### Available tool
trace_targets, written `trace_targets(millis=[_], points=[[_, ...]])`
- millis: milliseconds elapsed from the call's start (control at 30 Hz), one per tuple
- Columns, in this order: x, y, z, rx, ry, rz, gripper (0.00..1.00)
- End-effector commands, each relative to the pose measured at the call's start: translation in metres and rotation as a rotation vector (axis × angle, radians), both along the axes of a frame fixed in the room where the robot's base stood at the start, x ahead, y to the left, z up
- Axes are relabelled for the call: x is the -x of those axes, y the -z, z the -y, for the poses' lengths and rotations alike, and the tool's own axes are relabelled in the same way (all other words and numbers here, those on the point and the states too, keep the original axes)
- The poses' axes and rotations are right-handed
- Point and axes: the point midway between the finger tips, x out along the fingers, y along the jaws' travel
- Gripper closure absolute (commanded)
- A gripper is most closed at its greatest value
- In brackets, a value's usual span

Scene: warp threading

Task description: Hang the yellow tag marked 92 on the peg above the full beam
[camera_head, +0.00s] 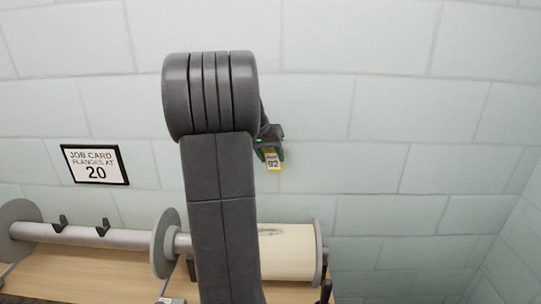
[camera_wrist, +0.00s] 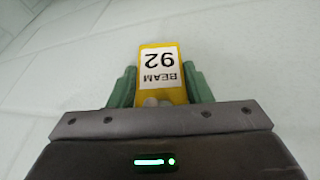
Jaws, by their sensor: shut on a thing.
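The yellow tag (camera_head: 273,161) has a white label reading 92. It is held in the green fingers of my gripper (camera_head: 270,152), high in front of the wall. In the wrist view the tag (camera_wrist: 161,88) sits between both fingers, its label reading BEAM 92 upside down. A beam wound with cream yarn (camera_head: 287,254) lies below and slightly right of the tag, partly hidden by my arm. A bare grey beam (camera_head: 135,236) lies at the left. Two dark hook-shaped pieces (camera_head: 103,227) show at the bare beam. I cannot make out a peg above the wound beam; my arm covers part of that area.
A job card (camera_head: 95,165) on the wall reads FLANGES AT 20. Round grey flanges (camera_head: 164,243) stand at the beam ends. A wooden surface (camera_head: 85,268) lies under the beams. The pale block wall (camera_head: 420,130) right of my gripper is clear.

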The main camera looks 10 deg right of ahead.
Motion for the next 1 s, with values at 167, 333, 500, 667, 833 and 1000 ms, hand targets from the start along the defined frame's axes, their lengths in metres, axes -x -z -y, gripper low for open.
trace_targets(millis=[167,333,500,667,833,1000], points=[[0.000,0.000,0.000,0.000,0.000,0.000,0.30],[0.000,0.000,0.000,0.000,0.000,0.000,0.30],[0.001,-0.004,-0.002,0.000,-0.001,0.002,0.30],[0.007,-0.025,-0.010,-0.001,-0.003,0.004,0.30],[0.017,-0.061,-0.024,0.000,-0.003,0.005,0.30],[0.026,-0.094,-0.037,0.000,-0.002,0.004,0.30]])
